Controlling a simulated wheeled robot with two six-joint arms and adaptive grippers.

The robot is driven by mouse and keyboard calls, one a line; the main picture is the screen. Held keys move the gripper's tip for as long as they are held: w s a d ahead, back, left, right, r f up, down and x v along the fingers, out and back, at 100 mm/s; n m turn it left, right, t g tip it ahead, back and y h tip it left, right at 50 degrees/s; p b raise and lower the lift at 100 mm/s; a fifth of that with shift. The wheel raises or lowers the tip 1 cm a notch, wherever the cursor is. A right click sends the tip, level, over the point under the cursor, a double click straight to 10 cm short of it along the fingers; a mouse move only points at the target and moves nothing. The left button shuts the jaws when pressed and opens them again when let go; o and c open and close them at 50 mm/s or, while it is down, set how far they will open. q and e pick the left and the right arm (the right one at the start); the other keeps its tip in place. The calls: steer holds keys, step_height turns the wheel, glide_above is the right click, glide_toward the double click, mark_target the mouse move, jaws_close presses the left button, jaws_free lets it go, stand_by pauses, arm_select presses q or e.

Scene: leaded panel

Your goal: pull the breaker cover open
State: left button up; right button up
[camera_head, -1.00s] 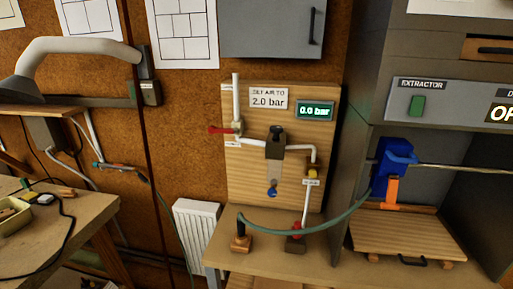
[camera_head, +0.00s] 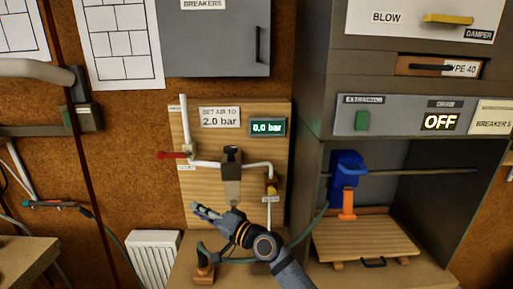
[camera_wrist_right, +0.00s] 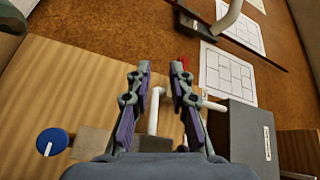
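The breaker cover (camera_head: 212,38) is the grey front of a wall box at the top centre of the head view, labelled BREAKERS. It looks closed, with a dark upright handle (camera_head: 257,44) near its right edge. My right gripper (camera_head: 199,211) is well below the cover, in front of the wooden air panel, pointing left. In the right wrist view its two fingers (camera_wrist_right: 160,74) are apart with nothing between them. A grey box (camera_wrist_right: 247,130) with a white label at the right of that view looks like the breaker box. My left gripper is not in view.
The air panel (camera_head: 279,150) carries white pipes, a red lever (camera_head: 171,155) and a 0.0 bar display (camera_head: 267,127). A grey extractor cabinet (camera_head: 322,95) stands close on the right. A green hose runs low in front of the panel. Wall around the cover's left holds papers.

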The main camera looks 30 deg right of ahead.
steer(key=w+d+r+m+t+h, duration=0.1)
steer(key=d+r+m+t, duration=0.25)
steer(key=r, duration=0.65)
steer(key=w+d+r+m+t, duration=0.1)
steer(key=d+r+m+t, duration=0.3)
steer(key=r, duration=0.6)
steer(key=m+h, duration=1.7)
steer(key=m, duration=0.8)
glide_toward(258, 43)
steer(key=shift+n+t, duration=0.25)
steer(key=shift+t, duration=0.2)
steer(key=p+x, duration=0.4)
steer(key=x, duration=0.6)
steer(key=shift+w+d+f, duration=0.15)
steer(key=shift+d, duration=0.05)
steer(key=shift+w, duration=0.3)
jaws_close()
